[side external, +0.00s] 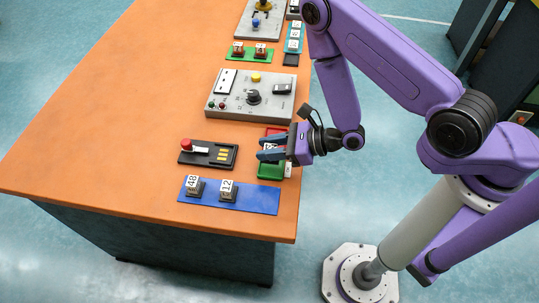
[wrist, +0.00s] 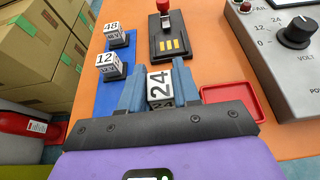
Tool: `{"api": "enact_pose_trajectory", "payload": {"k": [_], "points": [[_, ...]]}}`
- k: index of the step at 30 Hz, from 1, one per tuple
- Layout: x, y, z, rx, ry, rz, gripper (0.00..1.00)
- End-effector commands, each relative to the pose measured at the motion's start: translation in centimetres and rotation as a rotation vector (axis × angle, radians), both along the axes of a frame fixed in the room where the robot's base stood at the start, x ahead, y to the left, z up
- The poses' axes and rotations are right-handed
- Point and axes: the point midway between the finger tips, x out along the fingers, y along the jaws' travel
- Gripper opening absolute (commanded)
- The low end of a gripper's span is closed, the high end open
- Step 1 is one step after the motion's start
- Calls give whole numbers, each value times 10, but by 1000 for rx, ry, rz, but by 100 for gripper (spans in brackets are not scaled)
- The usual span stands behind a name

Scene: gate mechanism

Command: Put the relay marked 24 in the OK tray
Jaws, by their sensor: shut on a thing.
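My gripper (side external: 272,149) is shut on the relay marked 24, a white block whose number shows between the blue fingers in the wrist view (wrist: 159,84). In the side view the fingers hide most of it. The gripper is over the table's right edge, by the green tray (side external: 270,173) and the red tray (side external: 274,131). The green tray is partly under the gripper and is hidden in the wrist view; the red tray shows there (wrist: 262,108) right of the fingers. Which tray is marked OK is too small to read.
Relays marked 48 (side external: 194,187) and 12 (side external: 227,189) stand on a blue mat (side external: 255,199). A black switch base with a red knob (side external: 226,156) lies left of the trays. A grey control panel (side external: 235,108) stands behind. Open orange table lies to the left.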

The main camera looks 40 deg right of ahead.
Motion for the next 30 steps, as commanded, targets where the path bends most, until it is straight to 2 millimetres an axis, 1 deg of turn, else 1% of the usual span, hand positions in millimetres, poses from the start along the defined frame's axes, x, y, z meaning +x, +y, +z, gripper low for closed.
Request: {"api": "enact_pose_trajectory", "payload": {"k": [6, 10, 24, 25, 26, 27, 30], "points": [[-1, 0, -22, 0, 2, 1, 0], [0, 0, -33, 1, -1, 0, 0], [0, 0, -38, 1, 0, 1, 0], [0, 0, -38, 0, -1, 0, 38], [0, 0, -38, 0, -1, 0, 48], [0, 0, -38, -1, -1, 0, 57], [0, 0, -38, 0, 0, 1, 57]]}}
